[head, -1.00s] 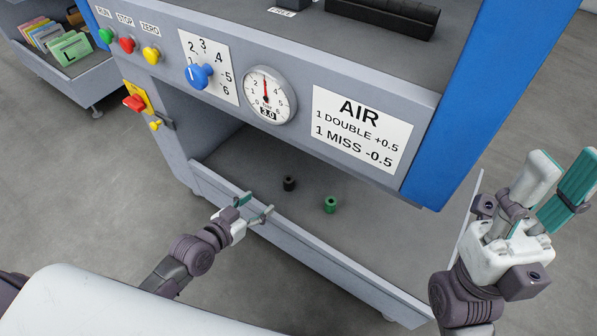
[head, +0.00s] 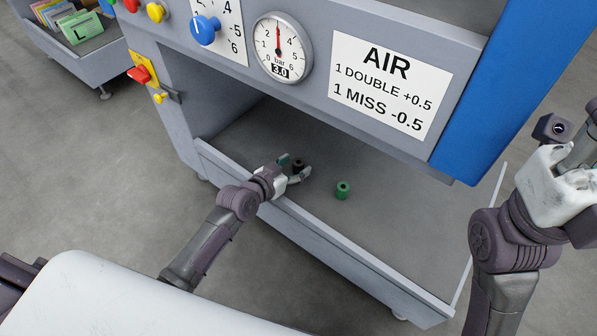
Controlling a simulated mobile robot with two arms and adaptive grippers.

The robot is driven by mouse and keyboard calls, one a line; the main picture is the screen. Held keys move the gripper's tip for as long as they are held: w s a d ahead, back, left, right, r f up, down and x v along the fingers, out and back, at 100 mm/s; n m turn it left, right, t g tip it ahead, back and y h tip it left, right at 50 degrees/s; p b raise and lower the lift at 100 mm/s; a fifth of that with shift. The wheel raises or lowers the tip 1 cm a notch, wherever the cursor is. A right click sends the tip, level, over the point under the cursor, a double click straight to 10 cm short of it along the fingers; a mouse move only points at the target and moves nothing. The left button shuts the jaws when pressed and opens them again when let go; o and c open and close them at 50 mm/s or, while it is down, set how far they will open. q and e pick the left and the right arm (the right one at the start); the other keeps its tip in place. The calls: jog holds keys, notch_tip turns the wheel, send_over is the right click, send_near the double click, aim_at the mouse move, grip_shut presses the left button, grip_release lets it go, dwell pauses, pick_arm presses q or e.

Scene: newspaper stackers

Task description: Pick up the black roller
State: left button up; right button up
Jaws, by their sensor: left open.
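The black roller (head: 298,163) stands on the floor of the open lower bay, in the middle of the head view. My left gripper (head: 296,168) reaches over the bay's front wall and is open. Its two fingers lie on either side of the roller in the picture, which is partly hidden by them. I cannot tell whether they touch it. My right gripper (head: 562,185) is at the right edge, far from the roller, with its fingers cut off by the frame.
A green roller (head: 342,190) stands to the right of the black one. The bay's front wall (head: 335,243) runs under my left arm. The machine panel with a pressure gauge (head: 283,48) and an AIR sign (head: 390,85) overhangs the bay. The bay floor to the right is clear.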

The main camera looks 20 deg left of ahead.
pick_arm(q)
jog(key=shift+w+d+f, duration=0.15)
jog(key=shift+w+f, duration=0.1)
jog(key=shift+w, duration=0.25)
jog(key=shift+r, duration=0.1)
grip_shut()
